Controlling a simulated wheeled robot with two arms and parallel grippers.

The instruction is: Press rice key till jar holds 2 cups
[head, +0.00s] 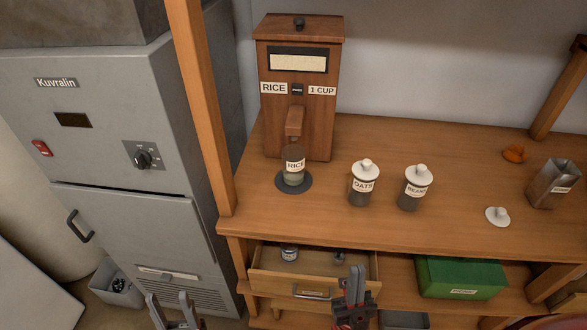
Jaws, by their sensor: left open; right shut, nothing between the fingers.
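The wooden rice dispenser (319,122) stands at the back left of the wooden bench. Its front has a RICE label, a small dark key (297,90) and a 1 CUP label, below a window filled with pale grain. The glass jar labelled RICE (293,176) stands upright and lidless under the spout (295,121), on a dark round pad (308,185). Something pale shows low in the jar; its level is too small to read. My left gripper (173,300) is open and empty at the bottom left. My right gripper (356,272) is shut and empty before the drawer, well below the key.
Lidded jars labelled OATS (363,185) and BEANS (415,190) stand right of the rice jar. A loose white lid (497,216), an orange object (514,153) and a metal container (553,184) are further right. An open drawer (312,272), a wooden post (201,105) and a grey cabinet (110,130) flank my grippers.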

